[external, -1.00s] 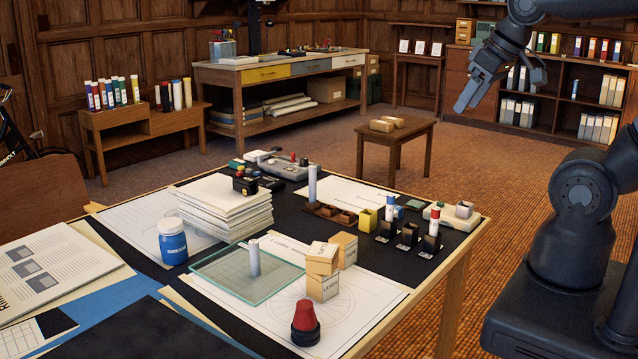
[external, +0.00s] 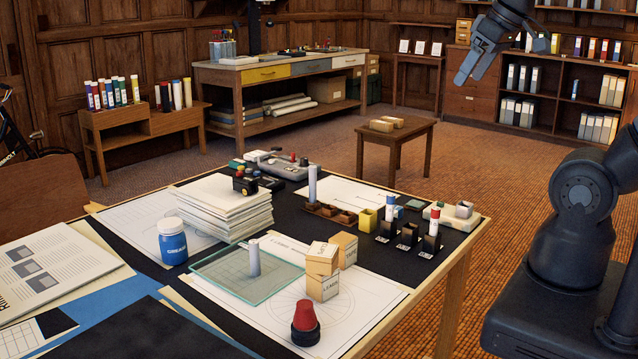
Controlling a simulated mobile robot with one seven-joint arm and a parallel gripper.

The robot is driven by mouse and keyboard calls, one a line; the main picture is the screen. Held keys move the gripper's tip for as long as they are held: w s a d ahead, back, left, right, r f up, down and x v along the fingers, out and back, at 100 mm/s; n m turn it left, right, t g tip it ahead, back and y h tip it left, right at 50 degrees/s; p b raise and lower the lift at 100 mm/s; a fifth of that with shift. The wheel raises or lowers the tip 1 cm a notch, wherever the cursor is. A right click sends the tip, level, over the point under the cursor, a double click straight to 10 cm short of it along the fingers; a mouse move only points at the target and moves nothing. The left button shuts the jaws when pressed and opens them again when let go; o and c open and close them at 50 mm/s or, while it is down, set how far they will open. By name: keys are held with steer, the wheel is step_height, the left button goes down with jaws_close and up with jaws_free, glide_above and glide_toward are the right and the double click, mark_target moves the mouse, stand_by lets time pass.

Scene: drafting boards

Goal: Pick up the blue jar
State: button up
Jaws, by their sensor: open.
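The blue jar (external: 172,242) has a white lid and a label with white lettering. My gripper (external: 470,68) is open and empty. It hangs in the air at the upper right, well above the table height and far from the jar. Nothing hides the jar in this view.
A tall stack of paper (external: 222,208) stands just behind the jar. A glass plate (external: 215,288) with a pale cylinder (external: 253,258) lies to its right. Small boxes (external: 322,285) and a red-topped black object (external: 305,325) stand nearer my base. Several holders line the right edge.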

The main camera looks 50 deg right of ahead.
steer(key=w+r+n+t+h, duration=0.15)
steer(key=w+n+h, duration=0.45)
steer(key=w+n, duration=0.9)
steer(key=w+a+r+n+t, duration=0.1)
steer(key=w+a+n+t, duration=0.15)
steer(key=w+a, duration=0.4)
steer(key=w+a+n+t, duration=0.1)
steer(key=w+a+n, duration=0.25)
steer(key=w, duration=0.65)
steer(key=w+a+f+n+t+y, duration=0.3)
steer(key=a+n, duration=0.4)
steer(key=a, duration=0.7)
steer(key=w+a+n+t+y, duration=0.3)
steer(key=a+n, duration=0.4)
steer(key=a, duration=0.7)
steer(key=t+h, duration=0.1)
glide_toward(176, 227)
steer(key=shift+w+d, duration=0.3)
steer(key=shift+w, duration=0.15)
steer(key=w, duration=1)
steer(key=shift+w+f, duration=0.15)
steer(key=shift+w, duration=0.1)
